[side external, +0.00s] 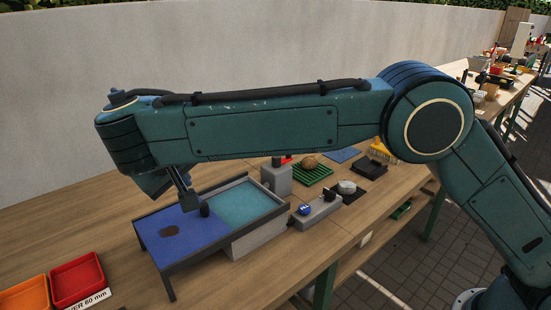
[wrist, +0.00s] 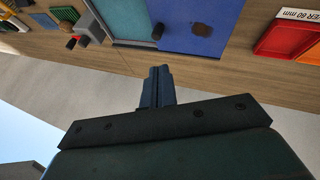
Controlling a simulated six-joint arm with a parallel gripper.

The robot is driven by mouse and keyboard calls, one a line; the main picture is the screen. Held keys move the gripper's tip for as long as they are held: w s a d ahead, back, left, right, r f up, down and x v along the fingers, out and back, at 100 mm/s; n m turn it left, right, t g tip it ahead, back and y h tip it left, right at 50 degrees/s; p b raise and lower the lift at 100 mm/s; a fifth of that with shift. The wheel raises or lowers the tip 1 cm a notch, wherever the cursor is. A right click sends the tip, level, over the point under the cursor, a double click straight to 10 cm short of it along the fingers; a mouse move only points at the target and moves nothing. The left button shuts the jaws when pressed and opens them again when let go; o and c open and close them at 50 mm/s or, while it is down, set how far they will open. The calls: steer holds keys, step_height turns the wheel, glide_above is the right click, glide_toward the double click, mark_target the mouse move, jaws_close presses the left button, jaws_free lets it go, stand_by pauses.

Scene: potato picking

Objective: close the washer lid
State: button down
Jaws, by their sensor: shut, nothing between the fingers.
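The washer is a grey box (side external: 262,238) with a teal basin (side external: 240,203) showing uncovered. Its blue lid (side external: 182,238) lies to the left of the basin on dark rails, with a dark oval mark on it. A short dark knob (side external: 205,209) stands on the lid near the edge beside the basin. In the wrist view the lid (wrist: 205,20), knob (wrist: 157,32) and basin (wrist: 124,18) are at the top. My gripper (side external: 190,206) is shut and empty, pointing down just left of the knob in the side view. In the wrist view its fingertips (wrist: 160,70) appear apart from the knob.
A red tray (side external: 78,281) and an orange tray (side external: 24,295) stand at the left. Right of the washer are a grey block (side external: 276,178), a control box (side external: 318,211) with a blue button, and a green rack (side external: 312,175) holding a potato (side external: 309,162). A wall runs behind.

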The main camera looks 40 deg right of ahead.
steer(key=s+a+f, duration=0.1)
steer(key=a+f, duration=0.3)
steer(key=shift+s+a, duration=0.2)
steer(key=shift+a, duration=0.2)
steer(key=shift+f, duration=0.1)
glide_toward(200, 216)
steer(key=f, duration=0.1)
steer(key=a+f, duration=0.1)
steer(key=w+a+f, duration=0.1)
steer(key=f, duration=0.1)
steer(key=shift+a, duration=0.25)
steer(key=shift+w+d, duration=0.25)
steer(key=shift+d, duration=0.55)
steer(key=shift+w+d, duration=0.25)
steer(key=shift+d, duration=0.75)
steer(key=shift+d, duration=0.1)
steer(key=d, duration=1.6)
steer(key=shift+d, duration=0.55)
